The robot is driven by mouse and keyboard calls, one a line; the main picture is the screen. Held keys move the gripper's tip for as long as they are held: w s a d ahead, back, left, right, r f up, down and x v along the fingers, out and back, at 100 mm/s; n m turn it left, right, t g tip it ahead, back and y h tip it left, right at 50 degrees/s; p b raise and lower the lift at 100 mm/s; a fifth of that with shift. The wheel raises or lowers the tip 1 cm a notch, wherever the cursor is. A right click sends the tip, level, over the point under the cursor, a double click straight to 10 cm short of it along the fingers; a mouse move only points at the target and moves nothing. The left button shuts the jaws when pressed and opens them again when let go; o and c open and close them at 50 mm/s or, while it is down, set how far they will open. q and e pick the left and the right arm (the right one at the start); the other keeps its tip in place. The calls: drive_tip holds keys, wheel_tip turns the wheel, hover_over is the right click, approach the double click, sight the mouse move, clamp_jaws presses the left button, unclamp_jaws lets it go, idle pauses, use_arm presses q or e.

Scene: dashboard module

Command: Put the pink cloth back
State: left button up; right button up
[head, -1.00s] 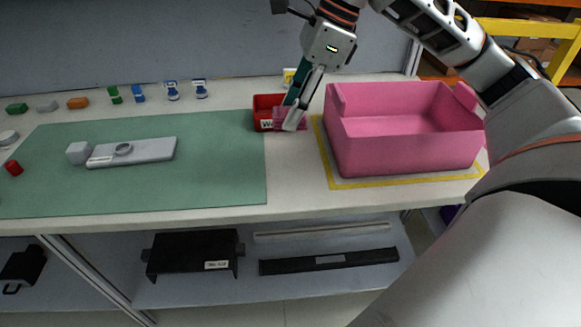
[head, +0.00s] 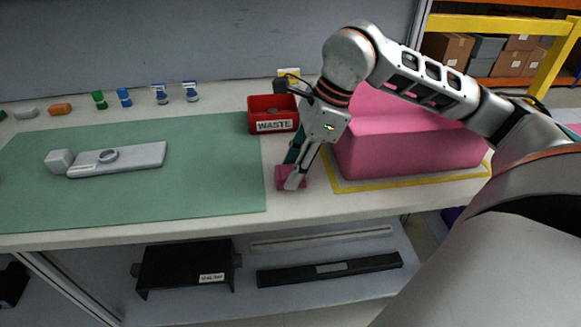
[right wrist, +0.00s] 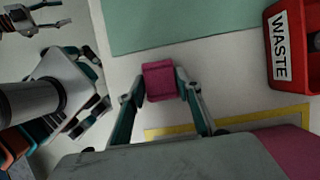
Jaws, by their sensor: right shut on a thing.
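The pink cloth (head: 291,178) is a small folded square, also at the middle of the right wrist view (right wrist: 160,82). My right gripper (head: 297,181) is shut on it, with one finger at each side in the right wrist view (right wrist: 162,88). It holds the cloth over the pale table strip between the green mat and the pink bin. I cannot tell if the cloth touches the table. My left gripper (right wrist: 62,13) shows small at the top left of the right wrist view, fingers apart and empty. It is outside the head view.
The red WASTE bin (head: 273,126) stands behind, with something grey inside. The large pink bin (head: 410,155) stands right, inside a yellow outline (head: 410,184), partly behind my right arm. A grey device (head: 118,158) lies on the green mat (head: 190,195). Small parts line the back.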

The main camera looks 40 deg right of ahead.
drive_tip(key=shift+r, duration=0.15)
drive_tip(key=o, duration=1)
use_arm(q)
drive_tip(key=shift+w+d+r, duration=0.1)
drive_tip(key=shift+w+r, duration=0.15)
drive_tip(key=shift+r, duration=0.1)
use_arm(e)
drive_tip(key=shift+r, duration=0.25)
use_arm(q)
drive_tip(key=s+a+p, duration=0.1)
drive_tip(key=p, duration=0.1)
drive_tip(key=shift+f+p, duration=0.2)
drive_tip(key=shift+p, duration=0.2)
use_arm(e)
drive_tip(key=v, duration=1.1)
drive_tip(key=shift+s+d+r, duration=0.15)
drive_tip(key=shift+s+r, duration=0.05)
